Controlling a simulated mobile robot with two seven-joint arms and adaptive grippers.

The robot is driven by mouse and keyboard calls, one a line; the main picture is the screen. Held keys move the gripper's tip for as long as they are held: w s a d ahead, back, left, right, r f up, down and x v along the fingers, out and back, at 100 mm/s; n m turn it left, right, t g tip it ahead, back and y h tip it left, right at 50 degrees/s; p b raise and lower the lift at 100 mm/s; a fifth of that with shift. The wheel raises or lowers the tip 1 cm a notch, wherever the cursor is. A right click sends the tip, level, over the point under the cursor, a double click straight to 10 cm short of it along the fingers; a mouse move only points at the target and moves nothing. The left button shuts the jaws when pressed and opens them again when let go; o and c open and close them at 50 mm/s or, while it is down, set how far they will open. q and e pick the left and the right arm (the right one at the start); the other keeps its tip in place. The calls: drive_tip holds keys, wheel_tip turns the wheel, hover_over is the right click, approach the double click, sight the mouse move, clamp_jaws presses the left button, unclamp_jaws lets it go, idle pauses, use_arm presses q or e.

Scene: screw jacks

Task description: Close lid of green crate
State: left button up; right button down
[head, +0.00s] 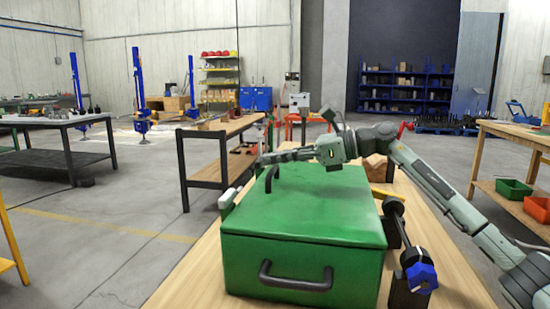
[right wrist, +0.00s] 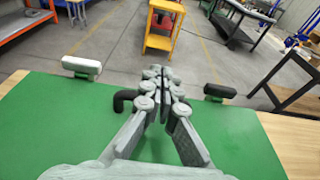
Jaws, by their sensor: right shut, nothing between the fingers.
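The green crate (head: 300,262) stands on a wooden workbench, with a black handle on its front wall. Its green lid (head: 325,205) lies flat over the top, and I see no gap at the front edge. The lid also fills the lower right wrist view (right wrist: 245,140). A black handle (head: 271,178) sits near the lid's left edge; it is partly hidden behind my fingers in the right wrist view (right wrist: 124,100). My right gripper (head: 268,158) is shut and empty, just above the lid near that handle. Contact cannot be told. My left gripper is not in view.
Right of the crate, a black tool with a blue knob (head: 421,277) and wooden blocks (head: 376,167) are on the workbench (head: 175,290). A light-coloured block (head: 227,199) sits at the crate's left edge. Another bench (head: 215,130) stands behind, with open floor at left.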

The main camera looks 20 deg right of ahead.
drive_tip(key=shift+r, duration=0.25)
use_arm(q)
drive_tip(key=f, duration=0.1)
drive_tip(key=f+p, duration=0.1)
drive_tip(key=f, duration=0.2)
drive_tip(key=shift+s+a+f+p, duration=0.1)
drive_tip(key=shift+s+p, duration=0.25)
drive_tip(key=shift+p, duration=0.05)
use_arm(e)
wheel_tip(320, 180, up, 13)
drive_tip(key=s+d, duration=0.1)
drive_tip(key=d, duration=0.1)
drive_tip(key=shift+s+r, duration=0.15)
drive_tip(key=shift+s, duration=0.15)
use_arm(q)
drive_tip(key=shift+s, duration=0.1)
use_arm(e)
drive_tip(key=shift+s+d, duration=0.1)
